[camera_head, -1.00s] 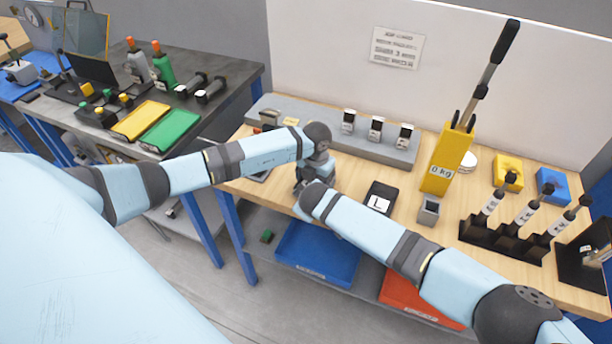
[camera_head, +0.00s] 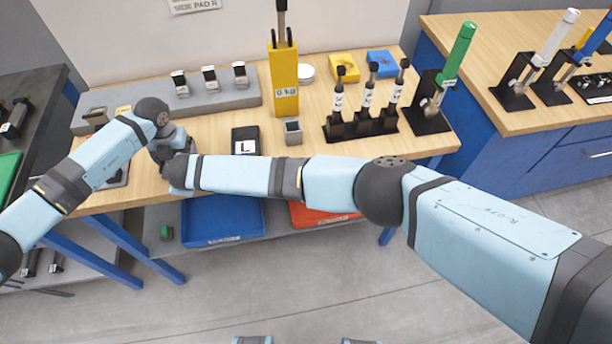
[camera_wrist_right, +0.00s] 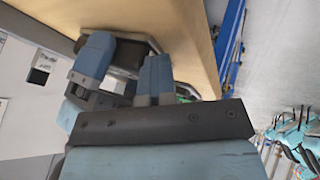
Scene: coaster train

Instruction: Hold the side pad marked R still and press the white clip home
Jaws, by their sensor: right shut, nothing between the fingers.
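My right gripper (camera_wrist_right: 156,62) is shut and empty in the right wrist view, its fingertips close to a dark tray-like part (camera_wrist_right: 130,54) at the wooden bench edge. My left gripper (camera_wrist_right: 95,50) is beside it on the left; its jaw opening is not clear. In the head view both grippers meet over the bench's left part, hidden by the wrists. The pad marked R and the white clip cannot be made out there. A black pad marked L (camera_head: 245,141) lies on the bench to the right of them.
A grey rail (camera_head: 222,97) with several small white-labelled pieces lies behind the arms. A yellow 0 kg press (camera_head: 285,85), a grey block (camera_head: 292,131) and a black rack of drivers (camera_head: 361,123) stand to the right. A blue bin (camera_head: 220,220) is below.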

